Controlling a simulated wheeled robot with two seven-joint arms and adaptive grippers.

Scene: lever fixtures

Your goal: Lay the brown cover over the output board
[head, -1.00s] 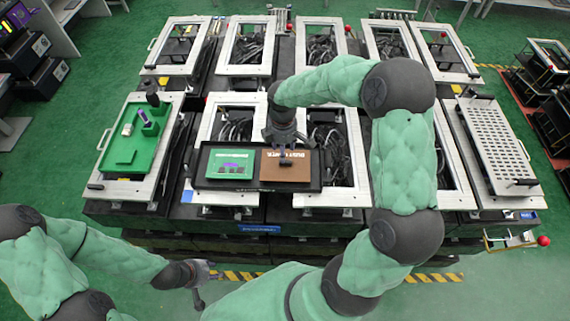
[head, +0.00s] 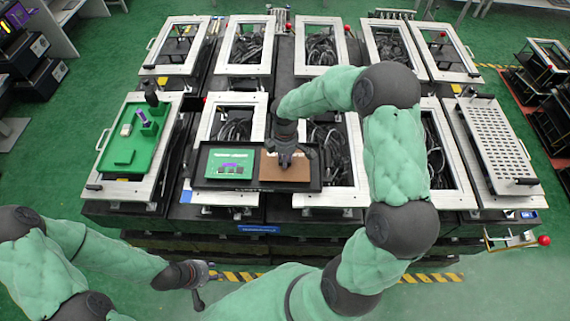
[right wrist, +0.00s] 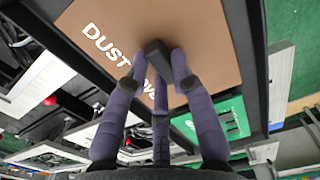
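The brown cover (head: 285,165) lies flat on the right side of a black tray (head: 255,187). The output board (head: 229,164), a green panel with dark and purple parts, lies to its left on the same tray. My right gripper (head: 291,160) is over the brown cover. In the right wrist view, its purple fingers (right wrist: 159,60) are spread around a small black knob on the brown cover (right wrist: 190,25); firm contact does not show. Part of the green board (right wrist: 218,122) also shows there. My left gripper (head: 206,286) is open and empty at the lower left, away from the tray.
The tray rests across silver frames with dark cables inside. A larger green fixture (head: 130,148) stands at the left, and a perforated panel (head: 497,140) at the right. A lever with a red ball (head: 543,240) sticks out at the lower right. Green floor surrounds the bench.

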